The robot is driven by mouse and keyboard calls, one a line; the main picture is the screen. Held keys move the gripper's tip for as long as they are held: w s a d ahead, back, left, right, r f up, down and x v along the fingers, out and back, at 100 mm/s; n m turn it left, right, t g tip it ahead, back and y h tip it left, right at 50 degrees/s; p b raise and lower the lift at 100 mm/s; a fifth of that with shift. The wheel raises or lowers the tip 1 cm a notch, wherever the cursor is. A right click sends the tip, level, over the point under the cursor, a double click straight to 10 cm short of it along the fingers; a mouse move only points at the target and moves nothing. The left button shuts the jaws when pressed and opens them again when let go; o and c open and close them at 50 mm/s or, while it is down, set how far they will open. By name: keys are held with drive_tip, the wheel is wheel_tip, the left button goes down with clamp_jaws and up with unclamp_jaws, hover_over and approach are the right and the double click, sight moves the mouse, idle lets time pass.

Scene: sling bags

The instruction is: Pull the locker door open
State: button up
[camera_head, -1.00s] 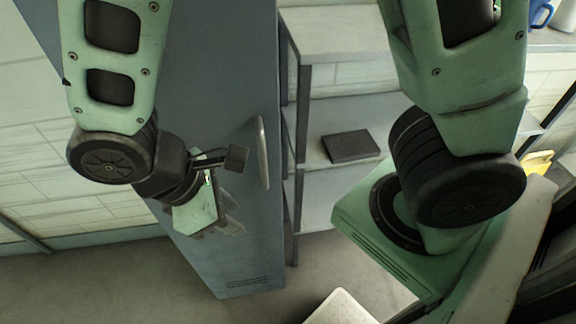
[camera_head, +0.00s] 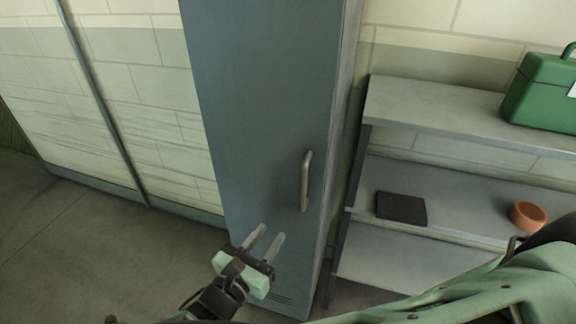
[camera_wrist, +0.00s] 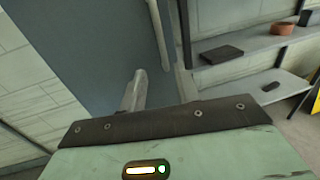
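The blue-grey locker door (camera_head: 255,110) stands upright and looks closed in the head view. Its pale bar handle (camera_head: 305,181) is upright near the door's right edge. My gripper (camera_head: 267,240) is in front of the door, lower and left of the handle, with its two fingers apart and nothing between them. In the wrist view the handle (camera_wrist: 160,38) shows beyond the open fingers of my gripper (camera_wrist: 157,88), roughly between them and still apart from them. The locker door (camera_wrist: 95,45) fills the left of that view.
A grey shelf unit (camera_head: 470,112) stands right of the locker. It holds a green case (camera_head: 541,92), a dark flat box (camera_head: 401,208) and an orange-brown bowl (camera_head: 527,215). Tiled wall and open floor (camera_head: 75,240) lie to the left.

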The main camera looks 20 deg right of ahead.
sight(302, 191)
drive_tip(key=x, duration=1.7)
drive_tip(key=shift+c, duration=0.3)
clamp_jaws()
